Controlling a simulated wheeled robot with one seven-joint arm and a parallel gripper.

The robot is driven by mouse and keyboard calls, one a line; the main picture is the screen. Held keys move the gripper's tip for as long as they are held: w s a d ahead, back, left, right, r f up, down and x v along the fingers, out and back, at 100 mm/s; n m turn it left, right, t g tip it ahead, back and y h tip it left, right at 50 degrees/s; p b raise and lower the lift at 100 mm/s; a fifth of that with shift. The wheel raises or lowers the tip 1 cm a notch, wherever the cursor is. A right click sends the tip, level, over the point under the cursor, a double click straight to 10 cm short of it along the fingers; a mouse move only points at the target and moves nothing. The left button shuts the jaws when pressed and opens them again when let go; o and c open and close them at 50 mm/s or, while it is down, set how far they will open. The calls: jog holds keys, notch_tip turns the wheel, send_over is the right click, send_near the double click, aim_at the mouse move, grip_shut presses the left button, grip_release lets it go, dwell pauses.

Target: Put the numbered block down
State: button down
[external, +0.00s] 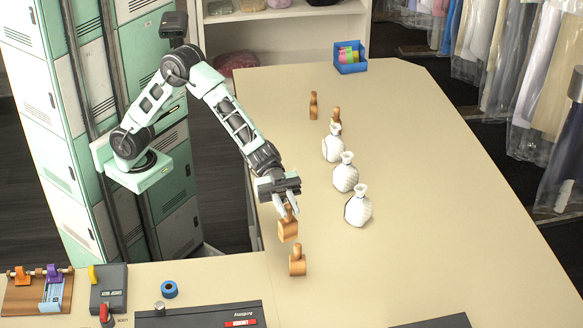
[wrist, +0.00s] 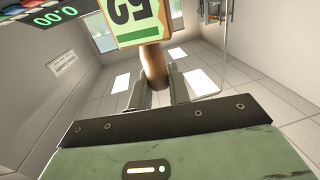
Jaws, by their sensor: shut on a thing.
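My gripper (external: 288,207) is shut on the handle of a wooden numbered block (external: 288,229) near the left edge of the table (external: 420,200). In the wrist view the two fingers (wrist: 158,88) are on either side of the brown handle (wrist: 153,65). The block's face (wrist: 138,20) shows dark, inverted digits and a green bar, partly cut off by the top edge. The block hangs below the fingers in the external view; I cannot tell whether it touches the table. A similar wooden block (external: 297,264) stands upright just in front of it.
A blue box (external: 350,58) is at the back. The table's right side is clear.

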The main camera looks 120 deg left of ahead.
jog(key=s+d+m+g+h, duration=0.3)
jog(key=d+g+h, duration=0.1)
jog(key=d, duration=1.3)
notch_tip(320, 180, down, 15)
jog(key=a+p, duration=0.1)
jog(key=p, duration=0.1)
jog(key=shift+w+r, duration=0.15)
jog(key=shift+w, duration=0.15)
jog(key=shift+f, duration=0.2)
jog(key=c, duration=1.4)
grip_release()
jog(key=shift+o, duration=0.4)
jog(key=shift+r, duration=0.15)
